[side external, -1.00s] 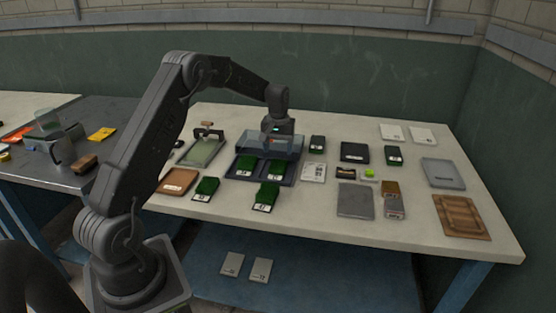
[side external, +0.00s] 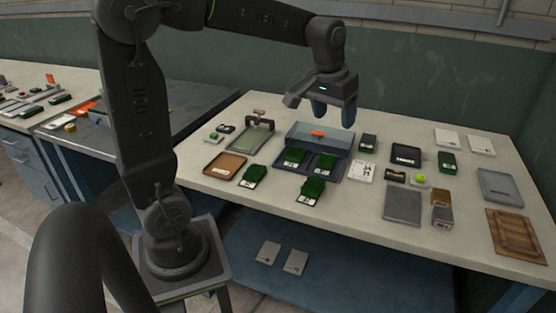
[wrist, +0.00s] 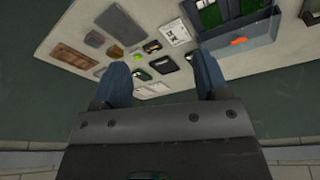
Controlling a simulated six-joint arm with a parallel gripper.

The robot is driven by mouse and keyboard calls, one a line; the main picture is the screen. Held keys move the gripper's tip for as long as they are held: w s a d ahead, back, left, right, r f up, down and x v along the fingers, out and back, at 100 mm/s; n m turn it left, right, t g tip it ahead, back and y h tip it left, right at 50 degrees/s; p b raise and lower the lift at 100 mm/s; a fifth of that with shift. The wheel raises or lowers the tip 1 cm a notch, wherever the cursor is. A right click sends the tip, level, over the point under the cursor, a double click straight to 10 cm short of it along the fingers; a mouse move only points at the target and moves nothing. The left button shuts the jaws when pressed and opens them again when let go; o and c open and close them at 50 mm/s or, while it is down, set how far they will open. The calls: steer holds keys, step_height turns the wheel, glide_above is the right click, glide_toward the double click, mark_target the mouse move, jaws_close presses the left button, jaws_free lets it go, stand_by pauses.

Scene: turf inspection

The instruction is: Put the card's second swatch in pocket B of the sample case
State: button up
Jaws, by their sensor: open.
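The sample case (side external: 301,133) is dark blue with a raised see-through lid, and an orange piece shows at the lid. Two green turf swatches (side external: 295,156) lie in its front part; pocket letters are too small to read. It also shows in the wrist view (wrist: 262,44). A white printed card (side external: 361,171) lies right of the case; its print is unreadable. Loose green swatches with white labels lie in front of the case (side external: 309,190), to its left (side external: 252,175) and at the right (side external: 447,161). My gripper (side external: 334,114) is open and empty, above the case's back right.
A brown tray (side external: 225,165) and a green clamped board (side external: 249,136) stand left. A black tray (side external: 406,155), grey slab (side external: 403,206), small blocks (side external: 442,206), grey tray (side external: 500,187) and wooden board (side external: 515,236) lie right. A wall (side external: 430,80) stands behind the table.

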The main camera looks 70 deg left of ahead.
steer(key=s+d+f+m+t, duration=0.1)
steer(key=s+d+m, duration=0.1)
steer(key=s+d, duration=0.3)
steer(key=s+d+f+m+t, duration=0.1)
steer(key=s+d, duration=0.4)
steer(key=s, duration=0.7)
steer(key=shift+s+m+t+h, duration=0.25)
steer(key=shift+m+t+h, duration=0.15)
steer(key=shift+m, duration=0.3)
